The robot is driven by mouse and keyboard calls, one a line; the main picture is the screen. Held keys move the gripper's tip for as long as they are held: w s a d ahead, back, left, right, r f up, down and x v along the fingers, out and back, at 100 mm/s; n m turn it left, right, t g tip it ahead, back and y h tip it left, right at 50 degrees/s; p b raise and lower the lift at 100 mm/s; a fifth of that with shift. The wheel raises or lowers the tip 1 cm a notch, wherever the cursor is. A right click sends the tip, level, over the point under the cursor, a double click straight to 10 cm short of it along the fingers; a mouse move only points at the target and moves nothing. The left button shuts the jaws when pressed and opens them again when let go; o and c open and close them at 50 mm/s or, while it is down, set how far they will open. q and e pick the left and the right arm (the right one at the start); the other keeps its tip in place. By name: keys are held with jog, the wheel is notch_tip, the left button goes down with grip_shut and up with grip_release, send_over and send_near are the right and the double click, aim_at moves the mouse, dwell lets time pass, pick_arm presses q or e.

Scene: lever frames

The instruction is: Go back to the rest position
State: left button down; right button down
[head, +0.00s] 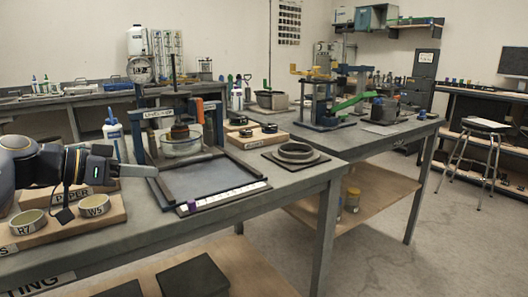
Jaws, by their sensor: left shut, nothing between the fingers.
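My left arm comes in from the left edge of the head view. My left gripper (138,171) points right, its fingers shut with nothing between them. It is above the near left part of the grey bench (270,208), just left of a dark-framed tray (208,178). Behind the tray stands the lever frame (160,116), with dark uprights, a round dial (140,69) on top and a clear bowl (181,145) inside it. My right gripper is not in view.
Below the gripper, a wooden block holds rings marked R7 (27,222) and W5 (93,206). A white bottle with a blue cap (114,137) stands behind the gripper. A dark ring on a plate (295,152) lies to the right. The bench's front right is clear.

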pick_arm(q)
jog(key=s+d+f+n+g+y, duration=0.15)
jog(key=s+f+n+y, duration=0.3)
jog(key=s+f, duration=0.95)
jog(key=s+d+f+n+g+y, duration=0.1)
jog(key=s+d+f+n+y, duration=0.3)
jog(key=s+f, duration=1.05)
notch_tip(320, 180, up, 32)
jog(key=a+n+p, duration=0.1)
jog(key=a+p, duration=0.1)
jog(key=p, duration=2.9)
jog(key=shift+h+p, duration=0.3)
jog(key=shift+h, duration=0.15)
jog(key=shift+w, duration=0.1)
